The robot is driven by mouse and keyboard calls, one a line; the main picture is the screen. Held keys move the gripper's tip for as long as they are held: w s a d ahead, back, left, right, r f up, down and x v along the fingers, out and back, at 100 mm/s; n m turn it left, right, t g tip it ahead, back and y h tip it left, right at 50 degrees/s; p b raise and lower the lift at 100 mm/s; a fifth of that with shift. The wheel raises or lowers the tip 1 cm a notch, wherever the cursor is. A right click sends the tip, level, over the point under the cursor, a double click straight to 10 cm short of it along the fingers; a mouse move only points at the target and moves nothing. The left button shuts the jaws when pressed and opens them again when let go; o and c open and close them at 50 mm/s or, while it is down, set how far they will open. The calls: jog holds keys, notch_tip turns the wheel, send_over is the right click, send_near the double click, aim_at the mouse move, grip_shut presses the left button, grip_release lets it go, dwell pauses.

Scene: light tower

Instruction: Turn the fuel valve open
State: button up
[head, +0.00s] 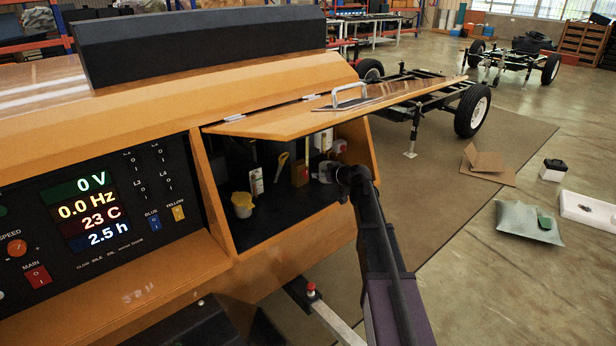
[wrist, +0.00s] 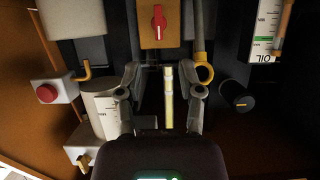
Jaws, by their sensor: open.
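The likely fuel valve is a red lever (wrist: 158,22) on a brass-coloured block at the top middle of the wrist view. The lever stands roughly upright in that view. In the head view the block (head: 300,174) shows in the open compartment, and I cannot make out the lever there. My gripper (wrist: 165,76) is open, its two fingers spread below the block and apart from the lever. A pale yellowish tube (wrist: 168,105) shows between the fingers. In the head view my gripper (head: 330,171) reaches into the compartment from the right.
A yellow ring handle (wrist: 204,73) is close beside the right finger. A black knob (wrist: 237,97) and an oil gauge (wrist: 265,35) are farther right. A red button (wrist: 47,93) and white container (wrist: 103,112) are left. The raised orange lid (head: 375,97) overhangs the compartment.

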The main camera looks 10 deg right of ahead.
aim_at(305, 174)
jog(key=b+x, duration=0.2)
jog(key=x, duration=0.5)
jog(key=shift+w+a+f, duration=0.15)
jog(key=shift+w, duration=0.15)
jog(key=shift+c, duration=0.2)
grip_shut()
